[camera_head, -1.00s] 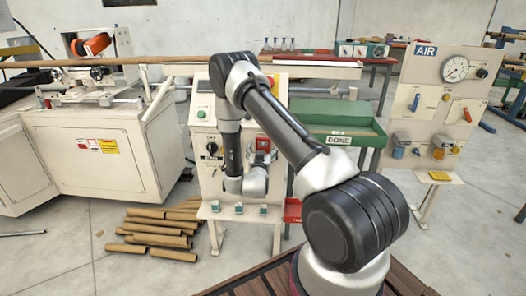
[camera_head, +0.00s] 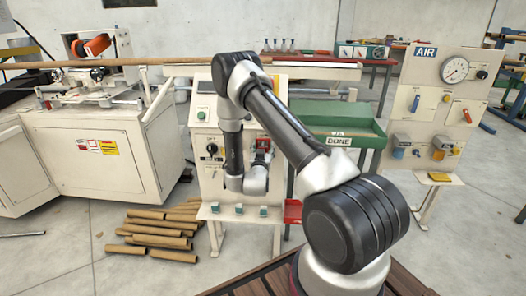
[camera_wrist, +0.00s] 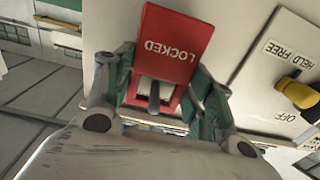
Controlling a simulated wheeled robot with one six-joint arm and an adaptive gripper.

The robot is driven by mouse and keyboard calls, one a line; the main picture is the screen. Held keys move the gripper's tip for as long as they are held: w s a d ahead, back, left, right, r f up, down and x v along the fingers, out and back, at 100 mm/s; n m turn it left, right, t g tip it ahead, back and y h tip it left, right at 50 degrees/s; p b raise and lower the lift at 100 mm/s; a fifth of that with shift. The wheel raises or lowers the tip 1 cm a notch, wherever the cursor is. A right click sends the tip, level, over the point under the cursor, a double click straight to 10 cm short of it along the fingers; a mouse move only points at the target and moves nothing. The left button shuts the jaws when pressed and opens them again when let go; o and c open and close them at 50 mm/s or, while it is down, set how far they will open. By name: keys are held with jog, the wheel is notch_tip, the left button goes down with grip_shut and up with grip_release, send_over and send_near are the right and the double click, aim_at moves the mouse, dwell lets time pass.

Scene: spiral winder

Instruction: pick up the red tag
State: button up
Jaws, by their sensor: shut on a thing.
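The red tag (camera_wrist: 170,45), lettered "LOCKED", shows upside down in the wrist view. My gripper (camera_wrist: 155,92) is shut on its lower part, with a finger on each side. A pale patch and a dark grey peg-like piece show at the tag's lower end. In the head view the tag (camera_head: 263,145) is a small red patch in front of the pale control cabinet (camera_head: 207,128). My arm hides most of the gripper there. I cannot tell whether the tag touches the cabinet.
A yellow and black knob (camera_wrist: 298,92) labelled "HELD FREE" and "OFF" is right of the tag in the wrist view. A green "DONE" tray (camera_head: 350,140) stands right of the cabinet. Several cardboard tubes (camera_head: 155,238) lie on the floor. An air panel (camera_head: 435,110) stands at the right.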

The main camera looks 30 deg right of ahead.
jog(key=shift+r, duration=0.5)
jog(key=v, duration=1.8)
jog(key=shift+r, duration=0.1)
